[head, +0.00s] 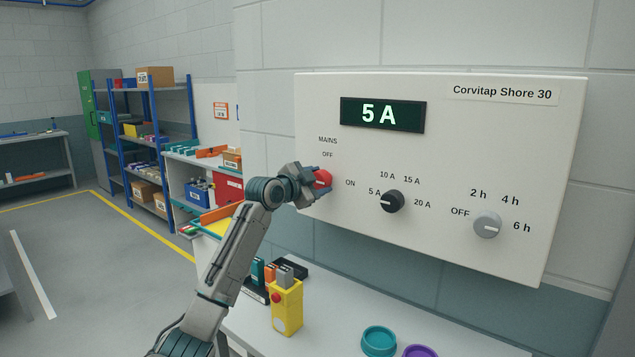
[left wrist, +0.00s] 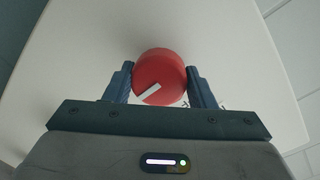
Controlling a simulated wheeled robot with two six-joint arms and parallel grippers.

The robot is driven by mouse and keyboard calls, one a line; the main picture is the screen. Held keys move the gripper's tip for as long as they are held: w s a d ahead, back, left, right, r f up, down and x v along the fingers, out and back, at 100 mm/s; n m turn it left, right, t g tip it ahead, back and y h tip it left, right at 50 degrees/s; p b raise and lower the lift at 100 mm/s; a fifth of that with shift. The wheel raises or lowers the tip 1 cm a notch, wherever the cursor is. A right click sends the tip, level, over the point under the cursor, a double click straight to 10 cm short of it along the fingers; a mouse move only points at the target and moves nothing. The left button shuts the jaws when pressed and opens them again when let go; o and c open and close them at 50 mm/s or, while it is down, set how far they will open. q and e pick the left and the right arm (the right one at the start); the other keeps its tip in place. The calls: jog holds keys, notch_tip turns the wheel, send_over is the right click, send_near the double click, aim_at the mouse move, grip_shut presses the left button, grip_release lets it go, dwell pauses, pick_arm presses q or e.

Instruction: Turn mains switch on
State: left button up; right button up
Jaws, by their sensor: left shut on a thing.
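The mains switch is a red round knob (head: 323,178) at the left of the white panel (head: 440,100), with OFF printed above it and ON to its right. My left gripper (head: 318,181) is shut on this knob, its blue-grey fingers on either side. In the left wrist view the red knob (left wrist: 160,70) sits between the two fingertips, and its white pointer mark slants near the lower edge. In the head view the gripper hides part of the knob, and I cannot tell which label the pointer faces. The display (head: 383,114) is lit and reads 5 A. My right gripper is not in view.
A black current knob (head: 391,201) and a grey timer knob (head: 487,225) are to the right on the panel. Below is a bench with a yellow box with a red button (head: 286,308), a teal dish (head: 379,341) and a purple dish (head: 419,351). Shelves (head: 150,130) stand behind left.

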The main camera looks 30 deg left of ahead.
pick_arm(q)
jog(key=shift+f, duration=0.1)
jog(key=o, duration=1)
jog(key=shift+c, duration=0.2)
jog(key=shift+s, duration=0.35)
jog(key=s+r+b, duration=0.1)
jog(key=s+b, duration=0.3)
jog(key=s, duration=0.6)
jog(key=shift+a+r, duration=0.15)
jog(key=shift+a, duration=0.2)
